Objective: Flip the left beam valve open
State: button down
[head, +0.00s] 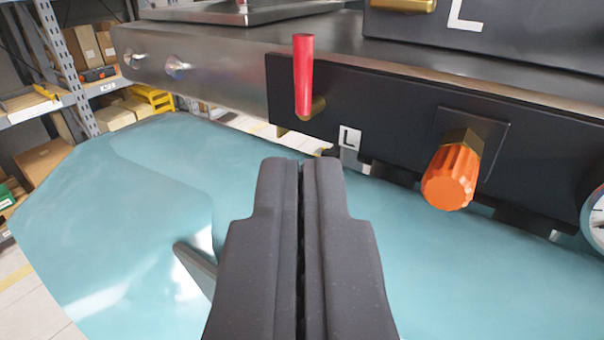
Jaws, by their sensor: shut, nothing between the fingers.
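The left beam valve shows as a red lever handle (304,75) that stands upright on a brass stem (313,109). It is mounted on the black panel (400,119) on the front of the metal beam (235,66). A white label with an L (349,138) sits just below and to the right of the lever. My gripper (300,165) is shut and empty, with its fingers pointing up the picture. Its tips are below the red lever in the picture and apart from it.
An orange ribbed knob (452,177) sticks out of the panel to the right. A gauge (596,220) is cut off at the right edge. A teal surface (130,215) lies below the beam. Shelves with boxes (92,45) stand at the back left.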

aim_at(302, 63)
jog(key=w, duration=0.4)
jog(key=w+p, duration=0.1)
jog(key=w, duration=0.3)
jog(key=w+p, duration=0.1)
jog(key=w, duration=0.3)
jog(key=shift+d, duration=0.4)
jog(key=shift+r+p, duration=0.15)
jog(key=shift+p, duration=0.25)
